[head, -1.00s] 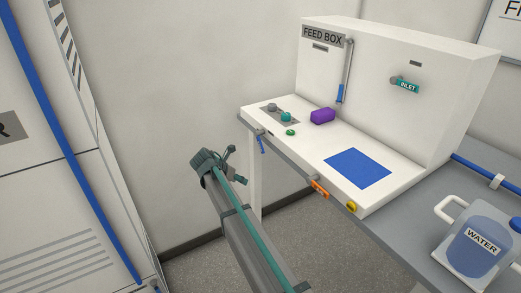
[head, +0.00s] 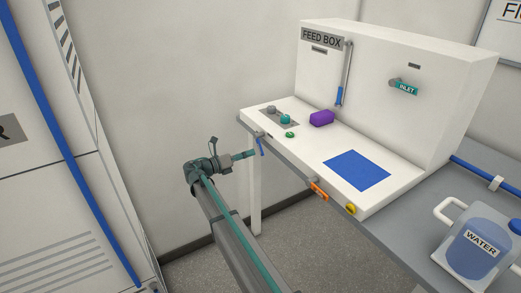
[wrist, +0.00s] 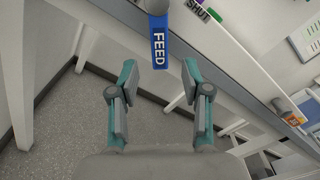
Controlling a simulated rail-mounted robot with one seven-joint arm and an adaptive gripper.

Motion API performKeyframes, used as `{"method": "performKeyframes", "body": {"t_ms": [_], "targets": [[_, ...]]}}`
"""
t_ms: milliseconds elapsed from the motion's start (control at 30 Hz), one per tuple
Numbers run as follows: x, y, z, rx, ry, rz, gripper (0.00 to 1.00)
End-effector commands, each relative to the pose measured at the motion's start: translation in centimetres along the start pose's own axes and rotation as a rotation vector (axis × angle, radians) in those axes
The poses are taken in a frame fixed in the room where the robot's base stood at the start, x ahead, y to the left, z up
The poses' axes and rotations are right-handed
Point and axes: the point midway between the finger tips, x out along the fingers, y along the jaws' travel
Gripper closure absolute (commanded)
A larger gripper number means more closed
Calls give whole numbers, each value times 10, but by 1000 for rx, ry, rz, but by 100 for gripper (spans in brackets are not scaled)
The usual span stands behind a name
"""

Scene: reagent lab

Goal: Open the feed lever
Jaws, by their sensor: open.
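The feed lever (head: 261,147) is a small blue handle hanging at the front edge of the white bench, below the FEED BOX sign. In the wrist view the blue lever (wrist: 159,42) shows the word FEED and hangs from a grey round pivot (wrist: 157,5). My gripper (head: 251,154) is just left of the lever in the head view. In the wrist view my gripper (wrist: 158,68) is open and empty, its two teal-and-grey fingers on either side of the lever's line. The lever lies ahead of the fingertips, with no contact visible.
A SHUT label (wrist: 199,11) sits right of the lever. An orange tag (head: 320,190) and a yellow knob (head: 350,209) are farther along the bench edge. A purple block (head: 322,118) and a blue pad (head: 357,170) lie on top. A white leg (head: 255,200) stands below.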

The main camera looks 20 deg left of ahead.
Motion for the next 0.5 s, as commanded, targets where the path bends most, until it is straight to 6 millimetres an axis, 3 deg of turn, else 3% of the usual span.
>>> {"method": "performKeyframes", "body": {"t_ms": [200,500], "targets": [[39,-1,1,1,2,-1,52],[65,0,0,1,1,1,52]]}}
